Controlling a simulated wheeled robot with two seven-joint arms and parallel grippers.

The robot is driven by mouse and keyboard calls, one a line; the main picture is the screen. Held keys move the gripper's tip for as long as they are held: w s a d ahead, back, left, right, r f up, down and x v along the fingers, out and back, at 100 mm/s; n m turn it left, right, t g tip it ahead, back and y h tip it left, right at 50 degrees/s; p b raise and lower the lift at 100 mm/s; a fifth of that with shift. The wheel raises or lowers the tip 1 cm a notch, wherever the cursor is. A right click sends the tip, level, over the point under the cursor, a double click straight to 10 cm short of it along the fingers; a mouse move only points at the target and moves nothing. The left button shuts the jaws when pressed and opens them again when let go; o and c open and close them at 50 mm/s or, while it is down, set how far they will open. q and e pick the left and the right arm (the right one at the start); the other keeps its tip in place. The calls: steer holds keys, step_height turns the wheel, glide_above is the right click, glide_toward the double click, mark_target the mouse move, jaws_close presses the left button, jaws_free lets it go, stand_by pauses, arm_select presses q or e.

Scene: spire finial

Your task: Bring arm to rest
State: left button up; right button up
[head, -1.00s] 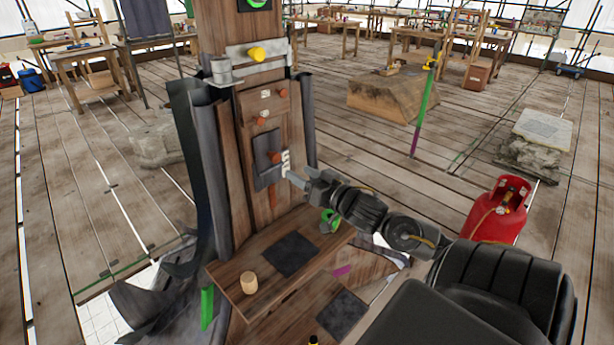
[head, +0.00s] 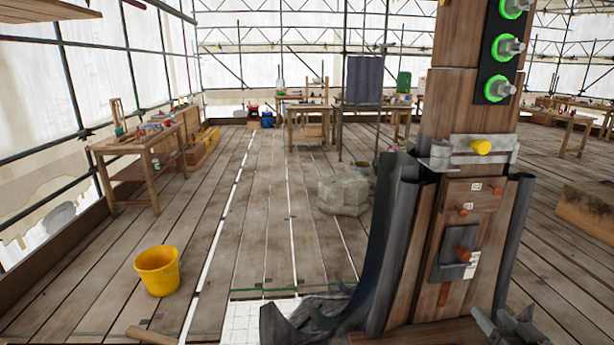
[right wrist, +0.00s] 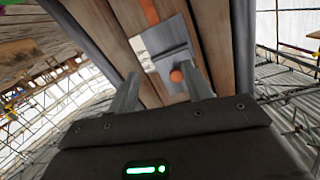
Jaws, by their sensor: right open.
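My right gripper (head: 503,322) shows at the bottom right edge of the head view, in front of the lower part of the wooden spire post (head: 460,100). In the right wrist view its two fingers (right wrist: 160,90) are apart with nothing between them that they hold. Beyond the fingertips is a dark plate (right wrist: 165,50) with an orange knob (right wrist: 177,76) on the post's panel. In the head view this plate (head: 455,252) hangs on the panel with a pale tag at its right. Most of my right arm is out of the head view. My left gripper is not in view.
A yellow bucket (head: 158,270) stands on the plank floor at left. A workbench (head: 135,160) is at the far left, and a stone block (head: 345,193) lies behind the post. Dark sheeting (head: 385,240) flanks the post. The floor between bucket and post is mostly clear.

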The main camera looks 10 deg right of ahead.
steer(key=s+a+f+n+g, duration=0.1)
steer(key=s+a+f+g, duration=0.3)
steer(key=f, duration=0.4)
steer(key=s+a+f+g, duration=0.2)
steer(key=s+a+f, duration=0.2)
steer(key=s+f, duration=0.25)
steer(key=s+a+f+n+g+y, duration=0.2)
steer(key=s+a+f+n+g, duration=0.2)
steer(key=s+a+f+g, duration=0.6)
steer(key=s+a+f+t, duration=0.1)
steer(key=s+f, duration=0.1)
steer(key=f, duration=1)
steer(key=s+a+f+t, duration=0.1)
steer(key=f, duration=1)
steer(key=s+d+f+g, duration=0.1)
steer(key=s+d+f, duration=0.1)
steer(key=s+f, duration=1.4)
steer(key=shift+s+d+n, duration=0.25)
steer(key=shift+d+n, duration=0.1)
steer(key=shift+n, duration=0.05)
steer(key=shift+c, duration=0.3)
